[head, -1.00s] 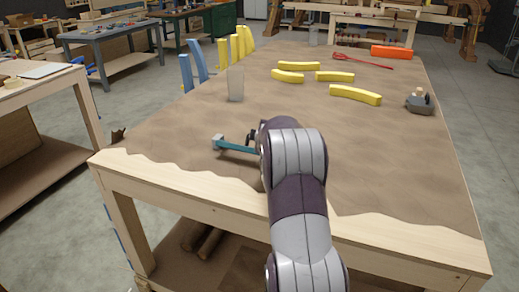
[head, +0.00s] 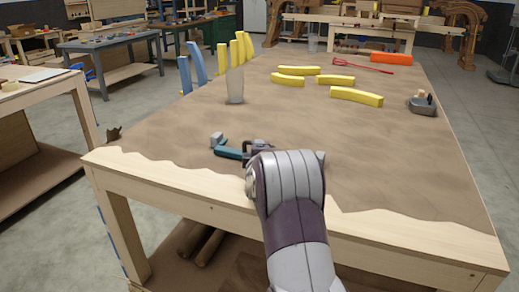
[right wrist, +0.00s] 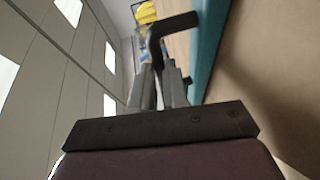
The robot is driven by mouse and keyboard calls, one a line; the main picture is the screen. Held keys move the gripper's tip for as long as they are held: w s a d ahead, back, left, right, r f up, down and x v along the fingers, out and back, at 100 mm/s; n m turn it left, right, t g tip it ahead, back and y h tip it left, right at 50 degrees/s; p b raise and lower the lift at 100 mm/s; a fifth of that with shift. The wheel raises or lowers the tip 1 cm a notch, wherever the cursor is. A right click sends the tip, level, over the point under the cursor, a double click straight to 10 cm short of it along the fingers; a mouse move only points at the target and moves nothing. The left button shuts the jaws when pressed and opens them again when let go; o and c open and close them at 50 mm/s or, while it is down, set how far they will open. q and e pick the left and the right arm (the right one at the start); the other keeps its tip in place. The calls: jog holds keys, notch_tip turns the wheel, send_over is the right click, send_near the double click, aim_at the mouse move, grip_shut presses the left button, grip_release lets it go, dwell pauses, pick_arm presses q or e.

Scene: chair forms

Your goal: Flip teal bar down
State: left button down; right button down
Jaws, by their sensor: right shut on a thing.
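The teal bar (head: 229,153) is on or just above the brown-covered table near its front left edge, with a small grey block (head: 217,140) at its left end. My right gripper (head: 252,149) is at the bar's right end and shut on it; my own wrist hides part of that end. I cannot tell whether the bar touches the table. My left gripper is in neither view.
A frosted cup (head: 235,86) stands behind the bar. Several yellow curved pieces (head: 356,96), a red tool (head: 362,64), an orange block (head: 391,58) and a grey hand plane (head: 422,104) lie farther back. The table's middle is clear.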

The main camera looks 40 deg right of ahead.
jog(key=shift+f, duration=0.25)
jog(key=c, duration=1.1)
grip_release()
jog(key=shift+d, duration=0.1)
jog(key=shift+s+r, duration=0.1)
jog(key=v, duration=1.2)
jog(key=shift+s+a, duration=0.25)
